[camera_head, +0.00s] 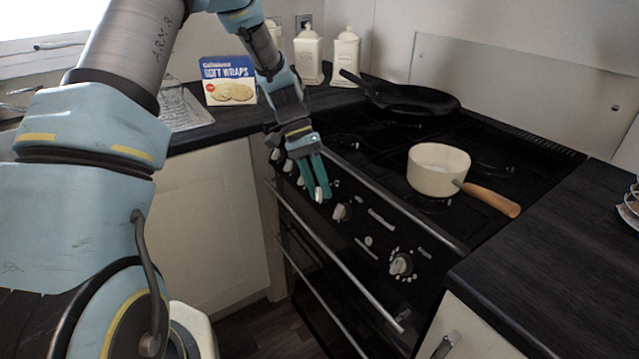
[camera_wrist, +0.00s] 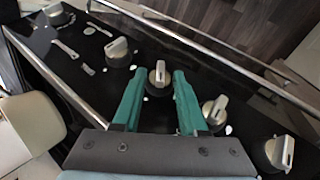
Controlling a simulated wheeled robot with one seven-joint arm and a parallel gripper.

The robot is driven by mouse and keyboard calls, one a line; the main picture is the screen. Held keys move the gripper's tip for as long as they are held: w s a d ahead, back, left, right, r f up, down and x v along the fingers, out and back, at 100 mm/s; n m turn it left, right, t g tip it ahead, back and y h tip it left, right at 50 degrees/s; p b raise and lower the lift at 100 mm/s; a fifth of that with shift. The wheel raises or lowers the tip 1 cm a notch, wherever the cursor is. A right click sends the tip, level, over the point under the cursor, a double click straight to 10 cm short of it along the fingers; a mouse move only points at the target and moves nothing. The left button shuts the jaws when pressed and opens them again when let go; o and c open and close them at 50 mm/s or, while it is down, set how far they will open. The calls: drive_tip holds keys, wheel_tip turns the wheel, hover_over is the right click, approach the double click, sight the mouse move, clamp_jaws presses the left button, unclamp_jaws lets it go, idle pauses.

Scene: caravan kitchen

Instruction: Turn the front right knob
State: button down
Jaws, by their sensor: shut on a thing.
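The black stove front carries a row of pale knobs. My gripper (camera_head: 318,190) reaches down to this front from above, its teal fingers on either side of one knob. To the right in the head view are a nearby knob (camera_head: 341,211) and the far-right knob (camera_head: 401,264). Other knobs (camera_head: 288,166) lie to the left, partly hidden by my arm. Which knob is the front right one is not marked legibly.
A cream saucepan (camera_head: 437,170) with a wooden handle and a black frying pan (camera_head: 410,98) stand on the stove top (camera_head: 365,160). A metal rail (camera_head: 390,200) runs above the knobs and an oven handle (camera_head: 335,260) below. A wraps box (camera_head: 229,82) stands behind my arm.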

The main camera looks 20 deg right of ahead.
drive_tip(key=n+g+h, duration=0.2)
drive_tip(key=g+h, duration=0.1)
drive_tip(key=g, duration=0.1)
drive_tip(key=shift+w+a+f+n, duration=0.15)
drive_tip(key=shift+w+f+n, duration=0.2)
drive_tip(key=shift+f+n, duration=0.05)
drive_tip(key=n+g+h, duration=0.1)
drive_tip(key=n+g+h+b, duration=0.1)
drive_tip(key=n+g+h, duration=0.1)
drive_tip(key=shift+a+f+b, duration=0.2)
drive_tip(key=shift+f+b, duration=0.05)
drive_tip(key=shift+b, duration=0.15)
drive_tip(key=shift+h, duration=0.5)
drive_tip(key=shift+c, duration=2.3)
unclamp_jaws()
wheel_tip(320, 180, up, 10)
drive_tip(key=b, duration=0.2)
